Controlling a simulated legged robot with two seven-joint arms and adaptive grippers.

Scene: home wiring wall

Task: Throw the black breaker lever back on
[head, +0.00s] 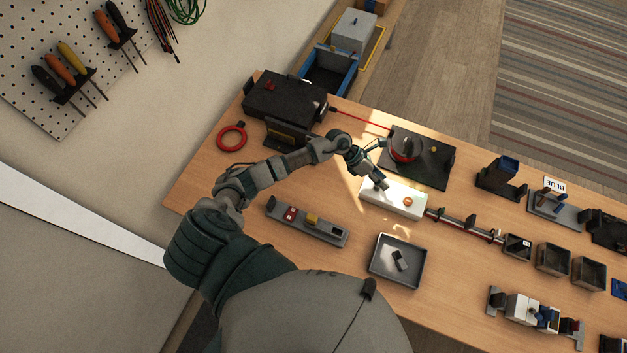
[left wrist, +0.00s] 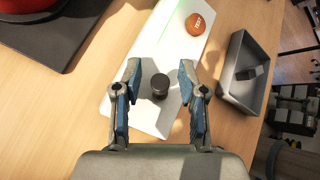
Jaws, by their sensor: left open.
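The breaker is a white box (head: 398,203) on the wooden table in the head view, with an orange round button (head: 408,202) on top. In the left wrist view, the white box (left wrist: 160,45) carries the orange button (left wrist: 195,23) at its far end and the short, dark lever (left wrist: 160,86) at its near end. My left gripper (head: 381,185) is over the box's left end. In the wrist view, the fingers of my left gripper (left wrist: 159,70) are open on either side of the lever, with a visible gap on both sides. In the head view, the gripper hides the lever.
A grey tray (head: 398,280) with a small dark block stands in front of the box. A black board with a red round part (head: 405,150) lies behind it. A rod (head: 465,224) extends right from the box.

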